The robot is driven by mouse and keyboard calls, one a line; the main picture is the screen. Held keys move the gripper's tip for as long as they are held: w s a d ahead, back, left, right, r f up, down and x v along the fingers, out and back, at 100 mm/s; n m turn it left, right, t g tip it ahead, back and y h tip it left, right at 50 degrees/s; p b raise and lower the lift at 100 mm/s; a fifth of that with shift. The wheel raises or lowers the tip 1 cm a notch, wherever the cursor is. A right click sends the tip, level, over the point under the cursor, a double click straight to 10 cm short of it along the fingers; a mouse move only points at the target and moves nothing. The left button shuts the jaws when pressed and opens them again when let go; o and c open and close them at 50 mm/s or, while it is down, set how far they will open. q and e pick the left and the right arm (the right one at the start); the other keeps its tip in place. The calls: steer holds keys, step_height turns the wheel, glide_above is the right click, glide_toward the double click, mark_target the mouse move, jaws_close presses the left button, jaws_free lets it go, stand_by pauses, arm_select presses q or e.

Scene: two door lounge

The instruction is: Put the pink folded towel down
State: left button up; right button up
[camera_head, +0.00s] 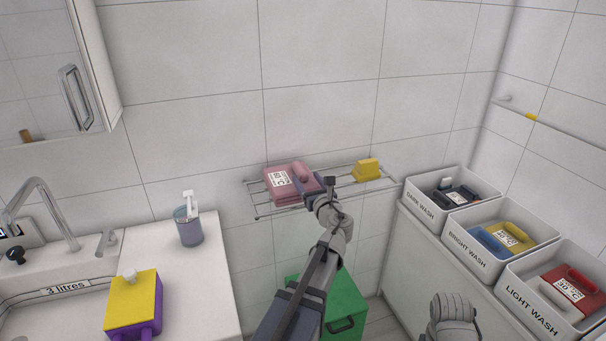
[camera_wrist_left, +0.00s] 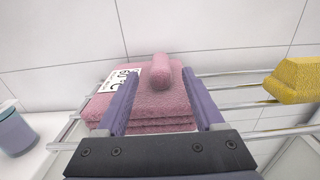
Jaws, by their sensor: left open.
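The pink folded towel (camera_head: 283,189) lies on a wire wall rack (camera_head: 262,214). It has a white printed label and a rolled pink grip on top. My left gripper (camera_head: 308,181) is at the towel's near right side. In the left wrist view, the open left gripper (camera_wrist_left: 160,74) has one finger to each side of the towel's rolled grip (camera_wrist_left: 160,70), which stands between and beyond the fingertips without visible contact. The towel (camera_wrist_left: 160,125) shows stacked folds below the fingers. My right gripper is not in view.
A yellow item (camera_head: 367,170) sits on the rack's right part. Labelled bins for dark (camera_head: 422,211), bright (camera_head: 470,251) and light wash (camera_head: 530,305) stand right. A cup (camera_head: 189,231) and a yellow-purple container (camera_head: 133,305) are on the left counter. A green box (camera_head: 345,305) is below.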

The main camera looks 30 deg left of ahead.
arm_select(q)
steer(key=v, duration=0.6)
steer(key=shift+s+d, duration=0.25)
steer(key=shift+d, duration=0.05)
steer(key=s+d+f+n+g+h, duration=0.3)
steer(key=s+d+f+n, duration=0.1)
steer(key=d+f+n, duration=0.25)
steer(key=s+d+f+n+g+h, duration=0.3)
steer(key=s+d+f+n, duration=0.15)
steer(key=f+n, duration=0.35)
steer(key=s+d+f+n+g+h, duration=0.3)
steer(key=s+d, duration=0.3)
steer(key=d, duration=0.3)
steer(key=s+d+f+n+g+h, duration=0.2)
steer(key=s+d, duration=0.4)
steer(key=d, duration=0.3)
step_height(320, 180, down, 2)
steer(key=n+h, duration=0.1)
steer(key=n, duration=0.1)
steer(key=shift+s+f+n+g+h, duration=0.2)
steer(key=shift+s+n+g+h, duration=0.1)
steer(key=shift+n+g, duration=0.1)
steer(key=shift+c, duration=0.2)
